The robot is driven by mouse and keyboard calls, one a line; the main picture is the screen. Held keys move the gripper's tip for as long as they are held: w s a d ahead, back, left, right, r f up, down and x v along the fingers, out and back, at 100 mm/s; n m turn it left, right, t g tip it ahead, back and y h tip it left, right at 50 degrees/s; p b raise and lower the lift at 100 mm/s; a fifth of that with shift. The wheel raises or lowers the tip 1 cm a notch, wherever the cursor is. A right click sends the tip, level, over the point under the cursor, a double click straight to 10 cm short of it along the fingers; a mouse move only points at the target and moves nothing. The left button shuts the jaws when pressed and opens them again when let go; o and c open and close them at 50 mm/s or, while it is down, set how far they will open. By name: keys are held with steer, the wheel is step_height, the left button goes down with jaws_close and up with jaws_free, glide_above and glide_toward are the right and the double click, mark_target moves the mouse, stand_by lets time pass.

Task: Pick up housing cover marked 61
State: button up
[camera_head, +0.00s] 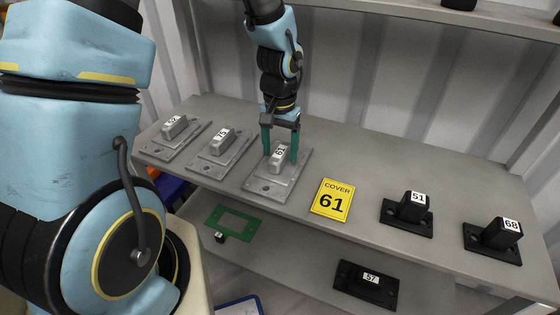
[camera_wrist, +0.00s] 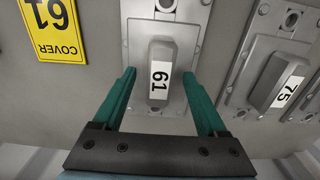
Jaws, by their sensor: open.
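The housing cover marked 61 (camera_head: 270,186) is a grey metal plate with a raised block bearing a white label. It lies on the grey shelf in the head view, just left of the yellow sign. It also shows in the wrist view (camera_wrist: 160,52), with its label between the fingers. My gripper (camera_head: 280,155) is open, its two teal fingers on either side of the raised block. In the wrist view my gripper (camera_wrist: 160,90) has a visible gap between each finger and the block. I cannot tell how far down the fingertips reach beside the block.
Grey covers marked 75 (camera_head: 222,142) and another (camera_head: 174,132) stand to the left. A yellow sign "COVER 61" (camera_head: 336,200) lies right of the cover. Black parts 51 (camera_head: 408,212) and 68 (camera_head: 496,240) stand farther right. A lower shelf holds a green frame (camera_head: 232,222) and black part 57 (camera_head: 366,284).

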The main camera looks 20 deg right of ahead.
steer(key=shift+f, duration=0.85)
jaws_close()
stand_by(0.8)
